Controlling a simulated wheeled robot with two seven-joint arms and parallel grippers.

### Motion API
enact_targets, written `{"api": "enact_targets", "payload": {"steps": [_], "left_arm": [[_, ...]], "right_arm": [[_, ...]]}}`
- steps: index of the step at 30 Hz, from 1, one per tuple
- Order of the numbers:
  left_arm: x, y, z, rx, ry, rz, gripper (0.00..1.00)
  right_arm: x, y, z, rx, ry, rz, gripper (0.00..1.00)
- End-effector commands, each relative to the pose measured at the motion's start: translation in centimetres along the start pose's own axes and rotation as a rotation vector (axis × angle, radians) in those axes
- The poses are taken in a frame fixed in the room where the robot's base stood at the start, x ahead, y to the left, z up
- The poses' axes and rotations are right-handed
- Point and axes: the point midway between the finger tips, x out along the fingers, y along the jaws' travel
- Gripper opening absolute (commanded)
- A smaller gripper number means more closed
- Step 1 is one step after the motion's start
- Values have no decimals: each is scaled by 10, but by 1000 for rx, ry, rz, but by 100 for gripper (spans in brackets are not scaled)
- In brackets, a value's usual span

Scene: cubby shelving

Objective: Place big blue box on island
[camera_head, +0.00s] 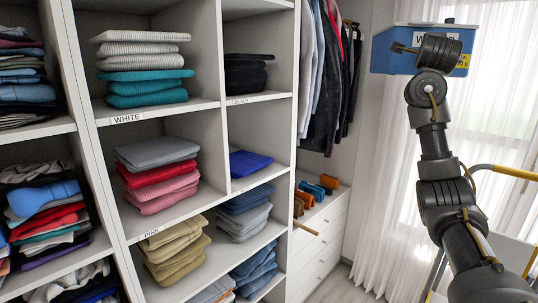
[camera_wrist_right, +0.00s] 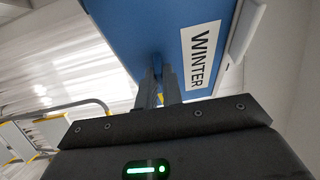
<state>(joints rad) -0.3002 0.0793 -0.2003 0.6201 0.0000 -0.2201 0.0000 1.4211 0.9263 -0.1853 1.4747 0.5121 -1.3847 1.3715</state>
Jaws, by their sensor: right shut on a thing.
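The big blue box (camera_head: 388,61) is held up high at the upper right of the head view, in front of the curtained window. It has a pale rim or lid and a white label. The wrist view shows the box (camera_wrist_right: 130,25) close up, with the label reading WINTER. My right gripper (camera_head: 398,47) is shut on the box's side; its fingers (camera_wrist_right: 160,90) meet the blue face beside the label. My arm covers part of the label in the head view. My left gripper is not in view. I cannot make out an island in either view.
Cubby shelving (camera_head: 215,125) with folded clothes fills the left and middle. Hanging clothes (camera_head: 330,75) and a white drawer unit (camera_head: 318,245) stand behind it. A yellow-and-grey rail (camera_head: 510,173) is at the right, near my arm. Some floor (camera_head: 345,288) shows at the bottom.

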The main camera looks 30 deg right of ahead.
Motion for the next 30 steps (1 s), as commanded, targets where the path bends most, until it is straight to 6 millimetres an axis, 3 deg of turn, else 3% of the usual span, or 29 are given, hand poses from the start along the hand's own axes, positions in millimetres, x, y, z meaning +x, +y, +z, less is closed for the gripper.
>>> {"api": "enact_targets", "payload": {"steps": [1, 6, 12, 18, 30], "left_arm": [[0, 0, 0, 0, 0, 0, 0], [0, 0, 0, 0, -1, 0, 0], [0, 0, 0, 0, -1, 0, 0], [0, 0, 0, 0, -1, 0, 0], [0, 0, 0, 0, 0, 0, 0]], "right_arm": [[-5, 18, 28, -10, -18, -2, 0], [-31, 84, 104, -6, -111, 0, 0], [-76, 173, 171, 1, -280, 5, 0], [-116, 235, 202, 4, -428, 1, 0], [-168, 306, 224, -15, -615, -4, 0]]}}
